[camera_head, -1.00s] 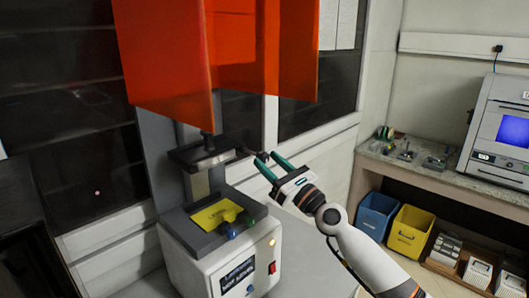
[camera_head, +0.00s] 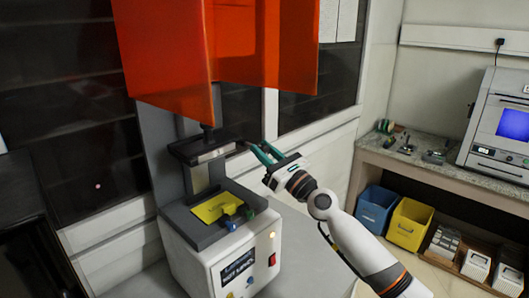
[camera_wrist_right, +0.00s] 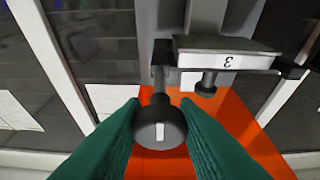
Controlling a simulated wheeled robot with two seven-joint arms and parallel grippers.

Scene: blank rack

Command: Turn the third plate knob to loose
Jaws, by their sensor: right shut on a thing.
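The plate (camera_wrist_right: 225,60), marked with a 3 that shows upside down, hangs across the upper part of the right wrist view. In the head view, the plate assembly (camera_head: 207,154) hangs above the machine's tray. A dark round knob (camera_wrist_right: 162,125) with a white mark on its face is on a stem beside the plate. My right gripper (camera_head: 258,150) reaches in from the right, and its green fingers are shut on this knob, one on each side. Fingers hide the knob's sides. A smaller dark knob (camera_wrist_right: 207,84) sits under the plate. My left gripper is out of view.
The white machine (camera_head: 232,268) has a yellow tray (camera_head: 217,207) with blue and green knobs at its front. A raised orange cover (camera_head: 165,50) hangs above. A bench (camera_head: 440,170) with small tools, and a blue bin (camera_head: 376,208) and yellow bin (camera_head: 409,223) stand right.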

